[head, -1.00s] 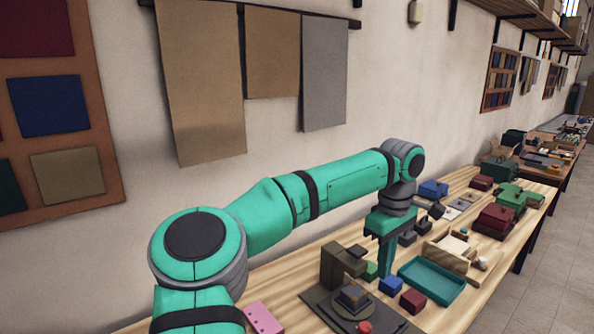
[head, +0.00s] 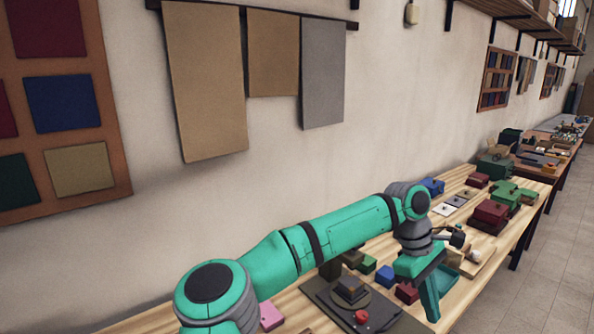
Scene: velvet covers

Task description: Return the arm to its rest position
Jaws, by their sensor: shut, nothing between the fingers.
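My green arm reaches out over the wooden workbench (head: 290,305) from the lower left. My gripper (head: 432,312) points down near the bench's front side, to the right of the dark red block (head: 407,293). It is shut, and nothing shows held in it. It hides part of the teal tray (head: 449,275) behind it. The gripper looks apart from the blocks, but I cannot tell how high it is above the bench.
A dark press-like device (head: 350,292) with a red knob (head: 361,316) stands left of the gripper. Blue (head: 385,275) and green (head: 367,264) blocks lie beside it. Several lidded boxes (head: 490,212) stand farther along the bench. Free floor (head: 540,270) lies to the right.

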